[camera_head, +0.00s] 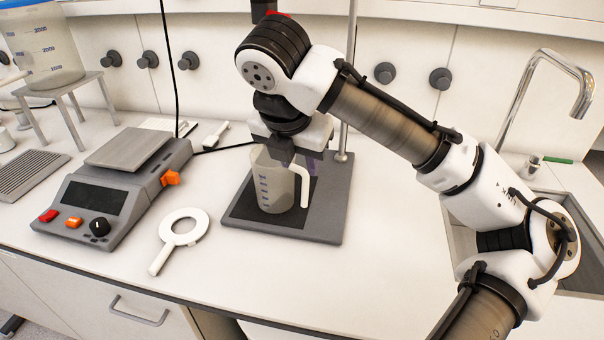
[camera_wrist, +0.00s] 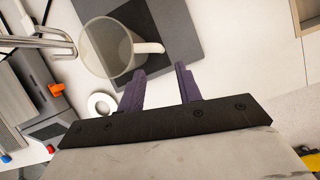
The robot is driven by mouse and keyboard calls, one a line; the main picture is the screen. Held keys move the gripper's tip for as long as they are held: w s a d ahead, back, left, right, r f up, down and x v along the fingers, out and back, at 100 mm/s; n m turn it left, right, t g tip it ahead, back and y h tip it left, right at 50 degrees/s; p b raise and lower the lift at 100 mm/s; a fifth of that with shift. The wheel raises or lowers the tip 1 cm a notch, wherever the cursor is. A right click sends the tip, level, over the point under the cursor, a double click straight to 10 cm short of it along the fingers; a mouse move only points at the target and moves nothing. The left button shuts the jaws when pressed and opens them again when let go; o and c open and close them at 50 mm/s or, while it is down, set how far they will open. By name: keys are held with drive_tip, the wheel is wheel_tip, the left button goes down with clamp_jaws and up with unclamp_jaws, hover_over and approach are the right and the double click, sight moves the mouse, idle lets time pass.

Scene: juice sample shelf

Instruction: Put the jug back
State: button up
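A translucent measuring jug (camera_head: 272,185) with blue markings and a white handle stands upright on the dark stand base (camera_head: 325,215). In the wrist view the jug (camera_wrist: 97,50) is at the upper left, its handle (camera_wrist: 148,47) pointing right. My gripper (camera_head: 308,162) is at the jug's handle side, partly hidden behind the jug and handle in the head view. In the wrist view the purple fingers of my gripper (camera_wrist: 160,69) are apart, with nothing between them. The handle lies just beyond the fingertips; I cannot tell its distance.
A stand rod (camera_head: 345,120) rises behind my gripper. A hotplate-like device (camera_head: 115,185) and a white ring with a handle (camera_head: 181,228) lie left of the jug. A larger beaker (camera_head: 45,50) sits on a raised metal stand (camera_head: 65,92). A sink tap (camera_head: 540,90) is at right.

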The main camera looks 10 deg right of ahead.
drive_tip(key=shift+v, duration=1.15)
drive_tip(key=shift+r, duration=0.1)
